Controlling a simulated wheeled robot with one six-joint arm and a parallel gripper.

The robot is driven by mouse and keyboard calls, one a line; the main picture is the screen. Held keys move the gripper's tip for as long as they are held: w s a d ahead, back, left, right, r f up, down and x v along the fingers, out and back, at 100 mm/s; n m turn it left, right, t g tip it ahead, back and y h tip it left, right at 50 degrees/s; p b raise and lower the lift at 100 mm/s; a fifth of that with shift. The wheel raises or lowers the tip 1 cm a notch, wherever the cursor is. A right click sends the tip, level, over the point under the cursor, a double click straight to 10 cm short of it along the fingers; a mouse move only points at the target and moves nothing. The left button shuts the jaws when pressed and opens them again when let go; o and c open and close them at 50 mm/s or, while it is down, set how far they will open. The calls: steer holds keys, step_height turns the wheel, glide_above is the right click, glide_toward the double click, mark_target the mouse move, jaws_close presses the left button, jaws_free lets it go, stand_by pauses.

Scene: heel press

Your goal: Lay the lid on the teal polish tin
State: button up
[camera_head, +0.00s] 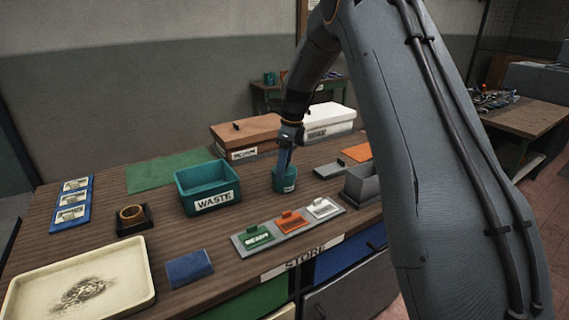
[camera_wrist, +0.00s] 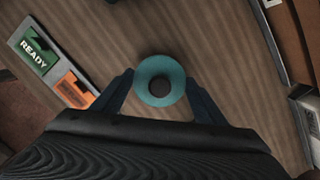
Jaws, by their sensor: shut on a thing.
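The teal polish tin (camera_head: 285,182) stands upright on the wooden bench, right of the waste bin. My gripper (camera_head: 284,162) points down right over it, with the fingertips at the tin's top. In the wrist view a round teal lid (camera_wrist: 143,87) with a dark round knob at its centre sits between the two fingers of my gripper (camera_wrist: 160,82), which are shut on its rim. The lid looks level and lined up over the tin. It hides the tin in the wrist view. I cannot tell whether lid and tin touch.
A teal waste bin (camera_head: 208,204) stands left of the tin. A tray of green, orange and white tags (camera_head: 272,246) lies in front. A grey open box (camera_head: 352,196) is to the right. Brown (camera_head: 245,129) and white (camera_head: 328,113) lidded boxes stand behind. A green mat (camera_head: 152,176) is bare.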

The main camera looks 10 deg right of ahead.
steer(key=shift+f, duration=0.4)
steer(key=o, duration=1.2)
steer(key=shift+r+p, duration=2.05)
steer(key=shift+r, duration=1.5)
